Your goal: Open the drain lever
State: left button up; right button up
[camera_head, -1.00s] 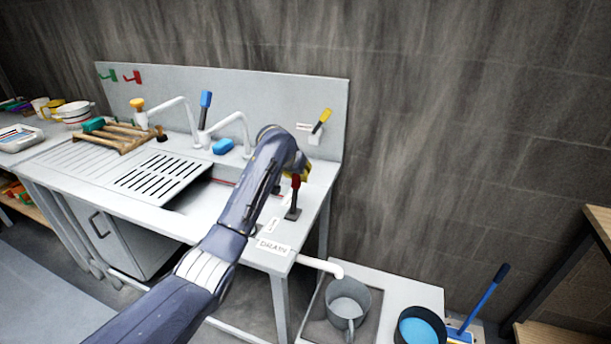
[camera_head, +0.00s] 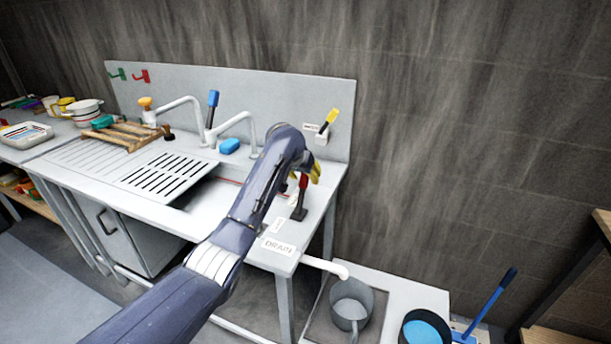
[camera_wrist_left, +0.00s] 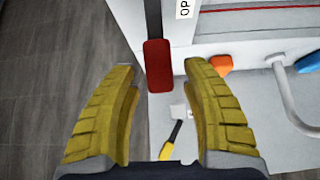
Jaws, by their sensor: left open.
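The drain lever has a red handle (camera_head: 303,181) on a dark stem and base (camera_head: 298,213), at the right end of the sink counter. It stands about upright in the head view. A white "DRAIN" label (camera_head: 278,247) lies at the counter's front corner. My left gripper (camera_head: 314,172) has yellow fingers beside the red handle. In the left wrist view the gripper (camera_wrist_left: 168,95) is open, with the red handle (camera_wrist_left: 158,66) between and just beyond its fingertips. No contact is visible. My right gripper is not in view.
A yellow-handled lever (camera_head: 329,121) sits on the backsplash behind. Taps and a blue sponge (camera_head: 229,146) are to the left. A white drain pipe (camera_head: 326,266) ends above a grey bucket (camera_head: 350,302). A blue-filled bucket (camera_head: 424,330) stands at right.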

pick_arm(q)
jog(key=shift+r, duration=0.1)
jog(key=v, duration=1.2)
jog(key=shift+o, duration=0.3)
